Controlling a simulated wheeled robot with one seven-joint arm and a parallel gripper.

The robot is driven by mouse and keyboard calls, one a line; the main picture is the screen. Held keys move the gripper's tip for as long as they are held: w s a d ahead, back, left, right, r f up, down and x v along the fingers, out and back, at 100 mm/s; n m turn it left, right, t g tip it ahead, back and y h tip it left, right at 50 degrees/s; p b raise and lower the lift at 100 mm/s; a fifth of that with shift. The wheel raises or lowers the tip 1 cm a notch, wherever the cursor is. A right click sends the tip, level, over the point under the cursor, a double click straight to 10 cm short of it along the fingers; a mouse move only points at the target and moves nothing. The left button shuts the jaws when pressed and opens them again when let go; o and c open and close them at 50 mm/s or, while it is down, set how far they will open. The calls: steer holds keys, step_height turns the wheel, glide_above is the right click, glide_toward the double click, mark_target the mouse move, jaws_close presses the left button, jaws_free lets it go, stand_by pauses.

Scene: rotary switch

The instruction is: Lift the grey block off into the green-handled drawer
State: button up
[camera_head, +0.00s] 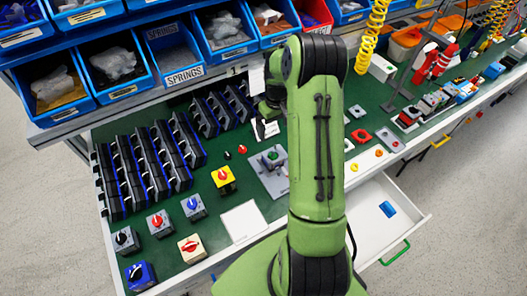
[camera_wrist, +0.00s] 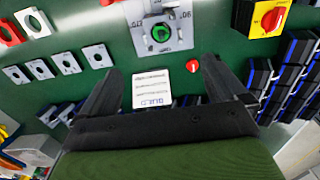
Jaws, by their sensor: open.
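A grey block with a green round knob (camera_head: 272,157) sits on a light grey plate (camera_head: 262,178) on the green bench, just left of my arm. In the wrist view, the grey block (camera_wrist: 153,46) shows at the top centre, on its marked plate. My gripper (camera_wrist: 160,66) is open and empty, its two dark fingers spread apart; the block lies beyond the fingertips, clear of them. In the head view my gripper is mostly hidden behind my arm. The drawer (camera_head: 366,212) with the green handle (camera_head: 395,253) is pulled open at the lower right and holds a blue piece (camera_head: 388,209).
Several knob switches (camera_head: 190,248) stand at the bench's front left. Rows of black-and-blue modules (camera_head: 150,165) fill the left. Blue bins (camera_head: 120,65) hang above the back. A white printed card (camera_wrist: 151,89) lies near the plate.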

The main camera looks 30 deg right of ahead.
steer(key=f, duration=1.5)
steer(key=shift+s+a, duration=0.1)
steer(key=shift+s, duration=0.1)
steer(key=c, duration=1.3)
step_height(320, 180, up, 10)
steer(key=shift+r, duration=0.1)
step_height(320, 180, up, 8)
steer(key=p, duration=0.6)
glide_above(274, 153)
steer(key=shift+r, duration=0.2)
